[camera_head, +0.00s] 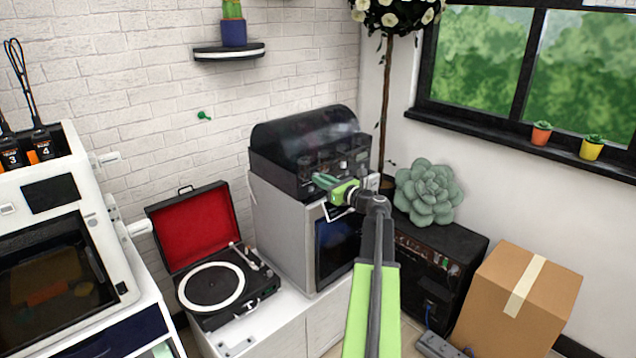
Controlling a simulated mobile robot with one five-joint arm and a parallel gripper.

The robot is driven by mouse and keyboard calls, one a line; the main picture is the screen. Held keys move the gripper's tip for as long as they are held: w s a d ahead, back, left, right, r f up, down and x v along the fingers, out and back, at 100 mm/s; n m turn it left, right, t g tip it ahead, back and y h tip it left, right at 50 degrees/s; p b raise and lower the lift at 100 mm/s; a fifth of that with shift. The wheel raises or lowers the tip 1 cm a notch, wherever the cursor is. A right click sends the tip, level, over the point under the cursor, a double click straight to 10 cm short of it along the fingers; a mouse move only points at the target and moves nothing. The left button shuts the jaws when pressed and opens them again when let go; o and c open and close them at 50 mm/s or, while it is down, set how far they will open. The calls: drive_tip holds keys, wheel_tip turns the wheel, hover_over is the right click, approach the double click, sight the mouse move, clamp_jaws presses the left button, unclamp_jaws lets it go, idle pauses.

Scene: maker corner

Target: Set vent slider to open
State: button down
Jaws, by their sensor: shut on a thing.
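My gripper (330,184), with green jaws, is at the front of the black machine with a smoky clear hood (312,140), near the top edge of the grey cabinet (280,232) below it. The jaws are shut on a small part there, which fits the vent slider. The jaws and wrist hide most of that part, so I cannot read its position. My arm reaches up to it from the lower right of the middle.
An open turntable (212,288) with a red-lined lid stands left of the cabinet on a white counter (285,330). A black amplifier-like box (440,250) with a succulent (428,192) and a cardboard box (515,300) stand at right. A white enclosed machine (55,190) is at far left.

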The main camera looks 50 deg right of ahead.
drive_tip(key=shift+d, duration=0.2)
drive_tip(key=c, duration=1.4)
unclamp_jaws()
drive_tip(key=shift+c, duration=0.2)
drive_tip(key=shift+o, duration=0.4)
drive_tip(key=shift+s, duration=0.1)
drive_tip(key=s+a, duration=0.1)
drive_tip(key=s, duration=1.6)
drive_tip(key=shift+s+a, duration=0.15)
